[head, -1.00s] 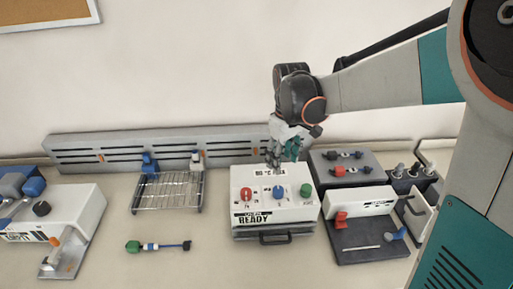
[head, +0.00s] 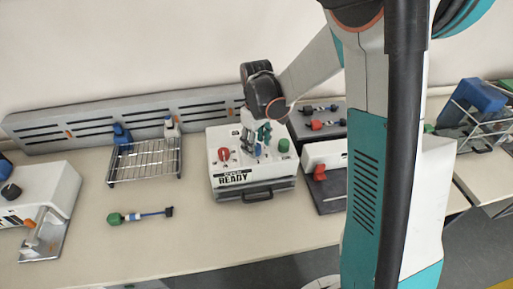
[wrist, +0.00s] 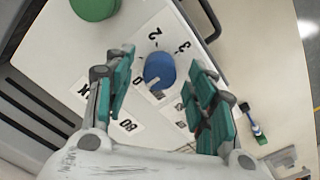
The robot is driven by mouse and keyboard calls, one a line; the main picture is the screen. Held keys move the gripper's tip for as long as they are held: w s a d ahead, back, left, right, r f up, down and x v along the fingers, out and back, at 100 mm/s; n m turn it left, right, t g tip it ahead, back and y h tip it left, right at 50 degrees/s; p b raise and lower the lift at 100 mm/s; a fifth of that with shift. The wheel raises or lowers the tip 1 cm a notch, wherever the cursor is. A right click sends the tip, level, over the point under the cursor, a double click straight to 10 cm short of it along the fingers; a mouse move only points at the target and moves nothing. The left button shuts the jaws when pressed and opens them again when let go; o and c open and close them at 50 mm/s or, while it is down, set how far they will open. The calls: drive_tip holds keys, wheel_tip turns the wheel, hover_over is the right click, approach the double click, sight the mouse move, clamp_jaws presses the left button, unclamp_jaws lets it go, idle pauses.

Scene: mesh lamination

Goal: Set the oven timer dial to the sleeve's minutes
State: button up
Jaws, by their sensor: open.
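The white oven box (head: 253,168), labelled "READY", stands mid-bench with a red dial (head: 224,154), a blue dial (head: 259,151) and a green dial (head: 283,146) on top. My gripper (head: 257,138) is open above the blue dial. In the wrist view, my gripper's (wrist: 162,62) teal fingers stand either side of the blue dial (wrist: 159,69), with gaps left and right. Printed numbers, including 2 and 3, surround that dial; others are partly hidden. A green-ended rod (head: 140,215) with a white and blue band lies on the bench; any minutes on it are too small to read.
A wire rack (head: 146,160) stands left of the oven, a white machine (head: 45,200) farther left. A dark tray (head: 328,196) is close on the oven's right. A slotted grey rail (head: 80,125) runs behind.

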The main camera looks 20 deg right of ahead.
drive_tip(key=shift+f, duration=0.8)
drive_tip(key=shift+c, duration=0.6)
drive_tip(key=c, duration=0.9)
drive_tip(key=shift+c, duration=0.2)
drive_tip(key=m+b, duration=0.1)
drive_tip(key=m, duration=0.4)
drive_tip(key=shift+m+b, duration=0.3)
drive_tip(key=shift+m, duration=0.1)
drive_tip(key=m, duration=0.5)
drive_tip(key=shift+a+m+b, duration=0.15)
drive_tip(key=shift+m+b, duration=0.25)
